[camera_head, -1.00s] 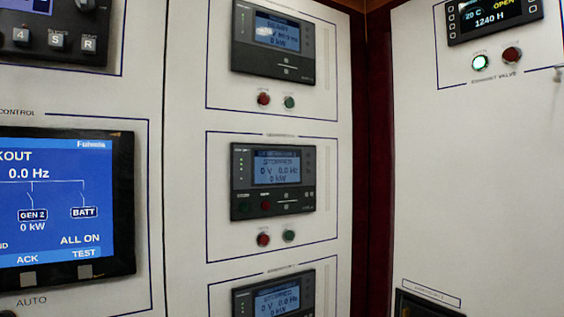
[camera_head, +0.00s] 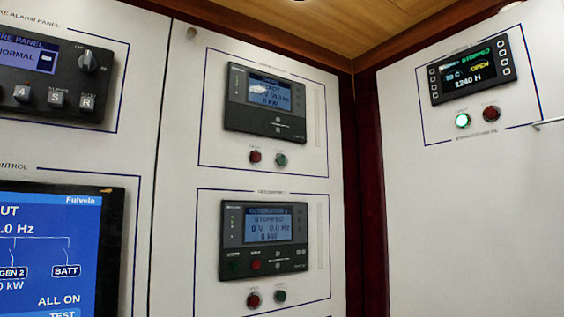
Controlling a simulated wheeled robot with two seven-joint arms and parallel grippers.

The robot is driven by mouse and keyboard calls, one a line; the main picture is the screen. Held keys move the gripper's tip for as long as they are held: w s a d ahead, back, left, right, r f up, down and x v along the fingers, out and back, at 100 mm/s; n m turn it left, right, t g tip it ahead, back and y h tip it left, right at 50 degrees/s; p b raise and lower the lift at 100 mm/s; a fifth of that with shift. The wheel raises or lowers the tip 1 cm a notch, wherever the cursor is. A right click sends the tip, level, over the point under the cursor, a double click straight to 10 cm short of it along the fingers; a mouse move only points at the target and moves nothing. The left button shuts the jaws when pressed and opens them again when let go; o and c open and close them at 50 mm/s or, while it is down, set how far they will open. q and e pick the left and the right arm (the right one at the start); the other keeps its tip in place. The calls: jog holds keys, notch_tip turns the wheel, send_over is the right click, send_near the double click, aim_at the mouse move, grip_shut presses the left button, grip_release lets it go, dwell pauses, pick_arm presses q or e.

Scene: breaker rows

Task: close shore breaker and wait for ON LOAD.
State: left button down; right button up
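Neither of my grippers is in view. The upper controller (camera_head: 265,107) on the middle panel has a lit blue screen (camera_head: 268,92). Its top word looks like READY, and the last line reads 0 kW. A red button (camera_head: 255,157) and a green button (camera_head: 281,160) sit below it. The small label above it is too blurred to read, so I cannot tell for certain that it is the shore breaker. I see no ON LOAD text on it.
Below is a generator controller (camera_head: 263,240) reading STOPPED, 0 V, 0.0 Hz, with its own red (camera_head: 254,300) and green (camera_head: 280,296) buttons. A large blue screen (camera_head: 50,250) is at left.

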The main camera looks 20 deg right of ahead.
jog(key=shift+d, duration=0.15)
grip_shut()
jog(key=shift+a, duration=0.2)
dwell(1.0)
